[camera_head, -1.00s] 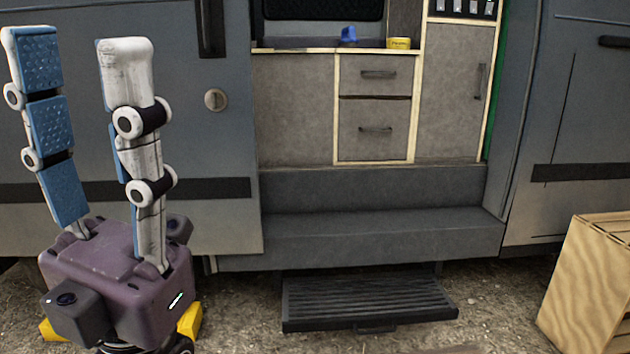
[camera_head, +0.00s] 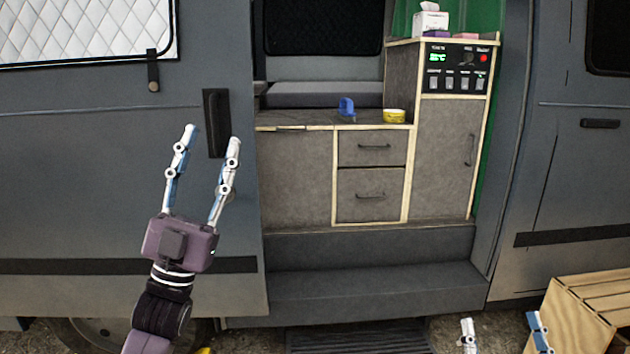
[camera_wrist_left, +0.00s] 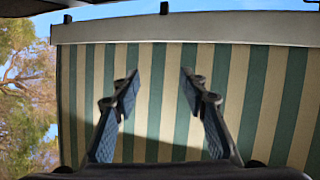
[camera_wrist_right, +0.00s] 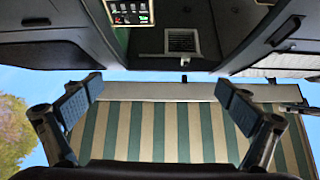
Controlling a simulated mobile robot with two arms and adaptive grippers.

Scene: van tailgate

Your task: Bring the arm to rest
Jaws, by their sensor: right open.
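My left gripper (camera_head: 212,136) is raised in front of the van's grey side panel, fingers pointing up and spread apart with nothing between them. Its open fingers also show in the left wrist view (camera_wrist_left: 160,80) against a green and cream striped awning (camera_wrist_left: 175,65). My right gripper (camera_head: 502,328) shows only its fingertips at the bottom edge of the head view, near the wooden crate. In the right wrist view its fingers (camera_wrist_right: 158,88) are wide apart and empty, with the striped awning (camera_wrist_right: 170,130) behind them.
A counter holds a blue item (camera_head: 346,106) and a yellow tin (camera_head: 394,116). Below it are drawers (camera_head: 372,180); a control panel (camera_head: 458,72) is to the right. A dark step (camera_head: 365,290) lies below. A wooden crate (camera_head: 575,320) stands at lower right.

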